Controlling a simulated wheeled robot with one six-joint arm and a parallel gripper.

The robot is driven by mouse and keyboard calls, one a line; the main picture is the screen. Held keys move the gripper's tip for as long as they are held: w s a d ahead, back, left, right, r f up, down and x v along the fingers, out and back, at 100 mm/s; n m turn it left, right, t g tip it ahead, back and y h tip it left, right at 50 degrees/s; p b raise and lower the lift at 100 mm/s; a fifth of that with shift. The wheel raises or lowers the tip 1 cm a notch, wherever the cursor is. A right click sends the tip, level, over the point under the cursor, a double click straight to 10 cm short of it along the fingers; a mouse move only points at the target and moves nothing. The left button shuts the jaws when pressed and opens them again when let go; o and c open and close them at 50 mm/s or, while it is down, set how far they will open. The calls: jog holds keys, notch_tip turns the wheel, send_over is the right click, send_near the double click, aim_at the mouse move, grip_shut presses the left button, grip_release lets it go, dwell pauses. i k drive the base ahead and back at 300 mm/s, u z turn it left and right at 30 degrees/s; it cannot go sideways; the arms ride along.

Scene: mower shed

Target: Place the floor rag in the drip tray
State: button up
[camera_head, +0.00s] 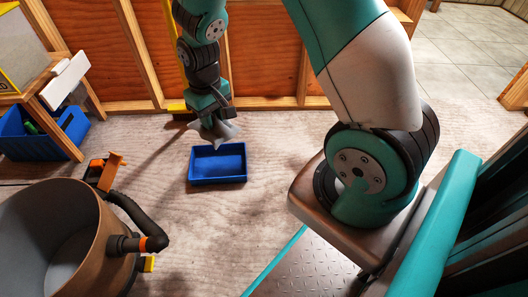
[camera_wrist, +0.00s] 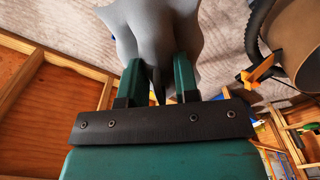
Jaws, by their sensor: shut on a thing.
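The grey floor rag (camera_head: 222,132) hangs from my gripper (camera_head: 212,117), which is shut on it. In the wrist view the rag (camera_wrist: 155,30) is bunched between the two fingers of my gripper (camera_wrist: 158,72) and spreads out beyond them. The blue drip tray (camera_head: 218,179) sits on the floor, and its visible inside is empty. In the head view the rag shows just above the tray's far edge; I cannot tell its exact height. In the wrist view the rag and gripper hide most of the tray.
A large round bin (camera_head: 95,240) with a black hose (camera_head: 140,220) stands at the front left. A blue crate (camera_head: 45,135) sits by a wooden stand (camera_head: 62,128) at the left. A wooden wall (camera_head: 275,60) is behind. The carpet around the tray is clear.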

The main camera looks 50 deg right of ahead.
aim_at(226, 166)
jog(key=z, duration=0.85)
jog(key=i, duration=1)
